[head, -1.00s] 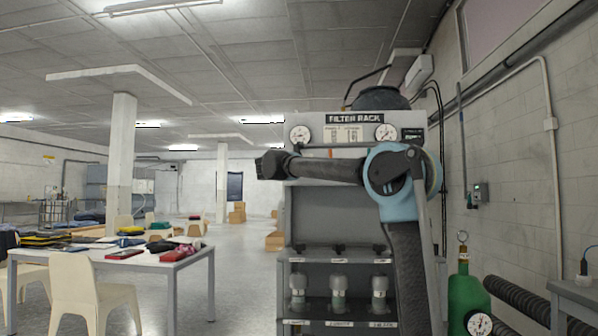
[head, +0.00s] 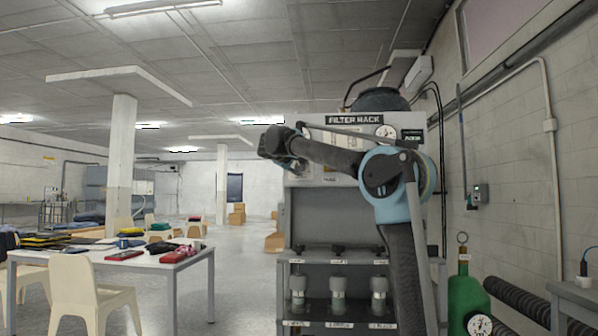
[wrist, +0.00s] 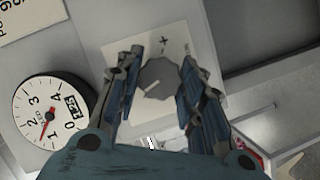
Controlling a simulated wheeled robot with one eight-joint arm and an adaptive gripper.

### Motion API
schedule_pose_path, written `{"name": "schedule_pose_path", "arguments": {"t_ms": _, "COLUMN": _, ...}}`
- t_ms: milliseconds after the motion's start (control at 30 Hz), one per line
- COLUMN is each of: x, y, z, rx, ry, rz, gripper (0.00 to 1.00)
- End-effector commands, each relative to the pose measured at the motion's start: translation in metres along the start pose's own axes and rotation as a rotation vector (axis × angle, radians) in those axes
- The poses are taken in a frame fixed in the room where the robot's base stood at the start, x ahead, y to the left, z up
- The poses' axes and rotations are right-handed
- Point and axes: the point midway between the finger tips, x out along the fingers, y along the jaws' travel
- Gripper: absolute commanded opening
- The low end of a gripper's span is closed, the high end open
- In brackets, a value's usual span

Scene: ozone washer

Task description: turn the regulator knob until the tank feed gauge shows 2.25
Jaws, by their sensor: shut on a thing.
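The regulator knob (wrist: 160,78) is a dark grey, many-sided knob with a pale pointer mark, on a white square plate in the wrist view. My gripper (wrist: 160,88) has its two blue-grey fingers on either side of the knob, shut on it. A round white gauge (wrist: 48,113) is beside it at left, marked 0 to 4; its red needle points close to 1, and a small black label on it seems to read 1.25. In the head view my gripper (head: 296,166) is at the rack panel's left edge; the knob is hidden there.
The filter rack (head: 335,215) stands ahead, with a second gauge (head: 385,131) at its upper right and filters on its shelves. A green tank (head: 467,293) with a gauge is at right. A table (head: 140,258) with chairs is at left. Floor between is clear.

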Motion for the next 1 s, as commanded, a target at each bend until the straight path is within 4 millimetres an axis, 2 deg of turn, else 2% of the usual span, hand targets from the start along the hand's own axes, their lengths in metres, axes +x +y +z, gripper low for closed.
{"name": "schedule_pose_path", "arguments": {"t_ms": 333, "x": 0.0009, "y": -0.0007, "z": 0.0013, "rx": 0.11, "ry": -0.004, "rz": -0.047, "gripper": 0.12}}
{"name": "schedule_pose_path", "arguments": {"t_ms": 833, "x": 0.0008, "y": -0.0009, "z": 0.0009, "rx": 0.122, "ry": -0.003, "rz": -0.053, "gripper": 0.12}}
{"name": "schedule_pose_path", "arguments": {"t_ms": 867, "x": 0.0008, "y": -0.0009, "z": 0.0008, "rx": 0.122, "ry": -0.002, "rz": -0.053, "gripper": 0.42}}
{"name": "schedule_pose_path", "arguments": {"t_ms": 900, "x": 0.0007, "y": -0.0008, "z": 0.0007, "rx": 0.122, "ry": -0.002, "rz": -0.052, "gripper": 0.51}}
{"name": "schedule_pose_path", "arguments": {"t_ms": 933, "x": 0.0007, "y": -0.0007, "z": 0.0006, "rx": 0.122, "ry": -0.002, "rz": -0.052, "gripper": 0.56}}
{"name": "schedule_pose_path", "arguments": {"t_ms": 1000, "x": 0.0004, "y": -0.0004, "z": 0.0005, "rx": 0.121, "ry": -0.001, "rz": -0.052, "gripper": 0.56}}
